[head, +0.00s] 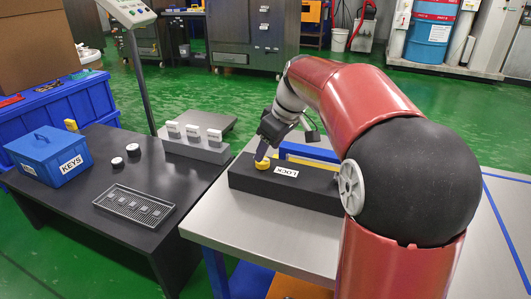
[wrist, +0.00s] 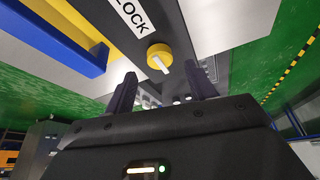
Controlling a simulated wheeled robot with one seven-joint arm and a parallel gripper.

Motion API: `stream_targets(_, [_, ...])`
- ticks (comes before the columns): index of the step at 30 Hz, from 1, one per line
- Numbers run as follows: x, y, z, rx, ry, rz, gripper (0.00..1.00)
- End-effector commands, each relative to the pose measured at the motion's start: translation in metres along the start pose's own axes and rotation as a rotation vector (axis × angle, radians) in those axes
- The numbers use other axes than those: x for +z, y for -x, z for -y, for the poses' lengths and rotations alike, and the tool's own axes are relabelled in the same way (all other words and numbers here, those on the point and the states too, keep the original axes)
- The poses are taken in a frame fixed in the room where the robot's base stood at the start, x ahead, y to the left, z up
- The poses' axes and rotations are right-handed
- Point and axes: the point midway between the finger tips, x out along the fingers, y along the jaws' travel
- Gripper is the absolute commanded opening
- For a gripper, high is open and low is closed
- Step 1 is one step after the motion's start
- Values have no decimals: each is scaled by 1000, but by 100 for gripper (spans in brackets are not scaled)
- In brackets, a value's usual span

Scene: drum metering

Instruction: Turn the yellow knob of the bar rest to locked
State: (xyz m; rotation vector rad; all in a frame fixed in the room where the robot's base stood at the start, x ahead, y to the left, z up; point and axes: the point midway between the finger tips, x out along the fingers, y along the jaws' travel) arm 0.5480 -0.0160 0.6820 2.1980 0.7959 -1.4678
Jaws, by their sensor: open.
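The bar rest (head: 300,188) is a dark block with a white LOCK label, lying on the metal table. Its yellow knob (head: 262,164) sits near the block's left end. In the wrist view the knob (wrist: 160,56) is round with a white pointer line, beside the LOCK label (wrist: 134,16). My gripper (head: 264,148) is right above the knob in the head view. In the wrist view my gripper (wrist: 162,85) has its two dark fingers apart, with the knob just beyond the tips. I cannot tell whether a finger touches the knob. Nothing is held.
A blue and yellow piece (head: 310,152) lies behind the bar rest. The black table (head: 90,205) on the left holds a blue KEYS box (head: 48,155), a tray (head: 134,206), two round pieces and a grey stand (head: 195,150). The metal table's front (head: 260,235) is clear.

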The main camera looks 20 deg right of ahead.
Motion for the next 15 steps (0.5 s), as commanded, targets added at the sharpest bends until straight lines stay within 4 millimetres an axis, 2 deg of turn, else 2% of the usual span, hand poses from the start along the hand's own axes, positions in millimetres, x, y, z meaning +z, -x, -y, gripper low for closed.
stream_targets(1, [-1, 11, -1, 3, 0, -2, 55])
stream_targets(6, [-1, 33, 0, 2, 1, -1, 55])
stream_targets(15, [0, 39, 0, 0, 1, 1, 55])
